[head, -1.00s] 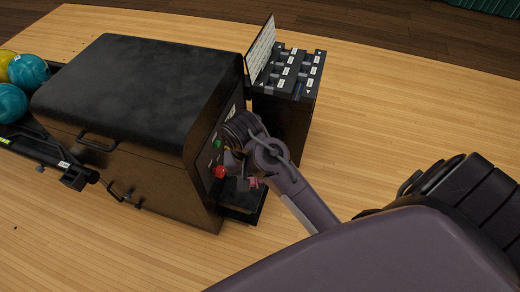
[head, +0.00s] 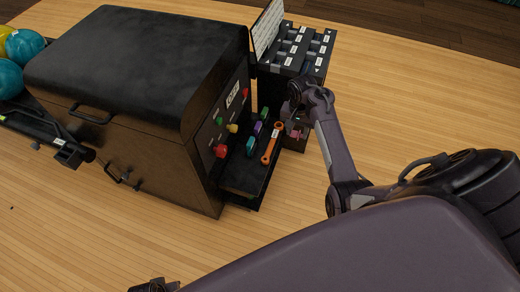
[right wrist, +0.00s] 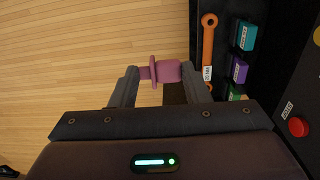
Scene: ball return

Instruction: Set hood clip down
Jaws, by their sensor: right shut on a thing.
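My right gripper (head: 294,124) is shut on a pink clip (right wrist: 168,71), which shows between both fingers in the right wrist view. The clip also shows as a small pink patch in the head view (head: 295,134). The gripper is just right of the open tray (head: 240,182) at the machine's side. In the wrist view the clip is over the floor side, left of the tray's contents. The clip's underside is hidden. A dark piece at the bottom edge of the head view may be my left gripper (head: 153,286); its fingers cannot be made out.
The tray holds an orange wrench (head: 272,144), a teal piece (head: 250,146), a purple piece (head: 257,128) and a green piece. The black machine (head: 140,60) has a red button (head: 220,151) on its side. A labelled rack (head: 298,50) stands behind.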

